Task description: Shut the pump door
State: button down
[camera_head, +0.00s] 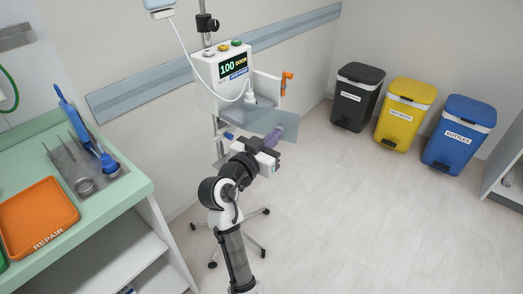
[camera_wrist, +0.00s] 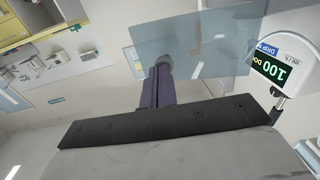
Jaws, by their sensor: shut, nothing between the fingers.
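The white infusion pump (camera_head: 234,80) hangs on a pole, with a display reading "100 DOOR" and coloured buttons on top. Its clear, bluish door (camera_head: 272,122) stands open, swung down or outward in front of the pump body. An orange lever (camera_head: 287,84) sticks up at the pump's right side. My gripper (camera_head: 279,134) is shut and empty, its fingers close to the door; whether they touch it I cannot tell. In the wrist view the door (camera_wrist: 200,45) spans beyond the purple-grey fingertips (camera_wrist: 163,62), and the pump's display (camera_wrist: 272,68) shows at the right.
A thin tube runs from the bag above down to the pump. A green-topped counter (camera_head: 122,190) with an orange tray (camera_head: 38,216) and a metal holder stands at left. Black, yellow (camera_head: 403,108) and blue bins stand at back right. The floor between is clear.

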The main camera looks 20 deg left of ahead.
aim_at(289, 127)
jog(key=w+d+n+y, duration=0.1)
jog(key=w+y, duration=0.1)
jog(key=w+n+y, duration=0.1)
jog(key=w+y, duration=0.1)
jog(key=w, duration=0.1)
jog(key=w+d+n+y+p, duration=0.1)
jog(key=w+y, duration=0.1)
jog(key=shift+w+d+r+n+t, duration=0.1)
jog(key=shift+w+d+n+t, duration=0.1)
jog(key=shift+d+n+t, duration=0.15)
jog(key=w+a+y+b, duration=0.1)
jog(key=w+a, duration=0.2)
jog(key=w, duration=0.5)
jog(key=shift+a+n, duration=0.3)
jog(key=shift+n, duration=0.15)
jog(key=shift+w, duration=0.1)
jog(key=shift+d, duration=0.1)
